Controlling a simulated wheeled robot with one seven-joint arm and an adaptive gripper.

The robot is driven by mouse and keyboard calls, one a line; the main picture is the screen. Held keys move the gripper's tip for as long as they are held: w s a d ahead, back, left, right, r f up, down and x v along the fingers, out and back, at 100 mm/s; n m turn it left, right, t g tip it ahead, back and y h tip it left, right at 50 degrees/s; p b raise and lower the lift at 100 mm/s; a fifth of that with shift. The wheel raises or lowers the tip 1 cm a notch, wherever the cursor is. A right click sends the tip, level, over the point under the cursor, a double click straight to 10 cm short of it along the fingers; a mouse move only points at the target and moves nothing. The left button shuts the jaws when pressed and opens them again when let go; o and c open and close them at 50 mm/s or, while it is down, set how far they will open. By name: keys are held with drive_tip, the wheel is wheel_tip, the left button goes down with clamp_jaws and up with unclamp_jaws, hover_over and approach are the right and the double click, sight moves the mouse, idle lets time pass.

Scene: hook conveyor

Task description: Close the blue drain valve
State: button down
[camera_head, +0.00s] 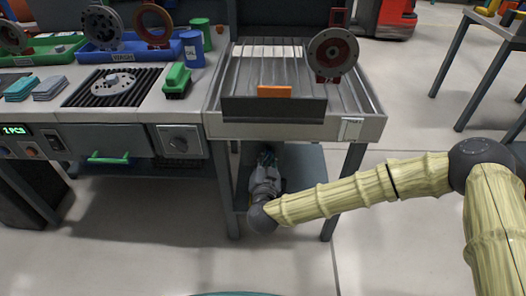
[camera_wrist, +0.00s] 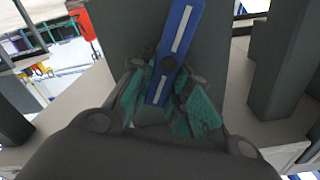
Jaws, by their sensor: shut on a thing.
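The blue drain valve handle (camera_wrist: 181,30) shows in the wrist view as a flat blue lever with white stripes and a dark round hub. It lies against a dark grey surface, running from top right to lower left. My gripper (camera_wrist: 163,101) has teal finger pads on both sides of the lever's lower end, and it is shut on that end. In the head view my gripper (camera_head: 267,158) is under the slatted table, and the valve cannot be made out there. The fingers hide part of the lever's lower end.
The slatted table (camera_head: 355,128) stands above my gripper, with its legs close on both sides. A grey workbench (camera_head: 210,88) with trays adjoins on the left. The floor in front is clear.

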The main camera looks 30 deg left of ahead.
drive_tip(key=m, duration=0.4)
drive_tip(key=d+f+m+p, duration=0.1)
drive_tip(key=m, duration=0.1)
drive_tip(key=shift+w+f+m, duration=0.1)
drive_tip(key=shift+m, duration=0.2)
drive_tip(key=shift+f+m+b, duration=0.15)
drive_tip(key=shift+f+m, duration=0.05)
drive_tip(key=shift+m, duration=0.8)
drive_tip(key=shift+f+m+b, duration=0.1)
drive_tip(key=shift+f+m, duration=0.1)
drive_tip(key=shift+m, duration=0.8)
drive_tip(key=shift+f+m+b, duration=0.15)
drive_tip(key=shift+f+m, duration=0.05)
drive_tip(key=shift+m, duration=0.8)
drive_tip(key=c, duration=1.3)
unclamp_jaws()
drive_tip(key=shift+w+d, duration=0.1)
drive_tip(key=shift+w, duration=0.05)
drive_tip(key=v, duration=1.2)
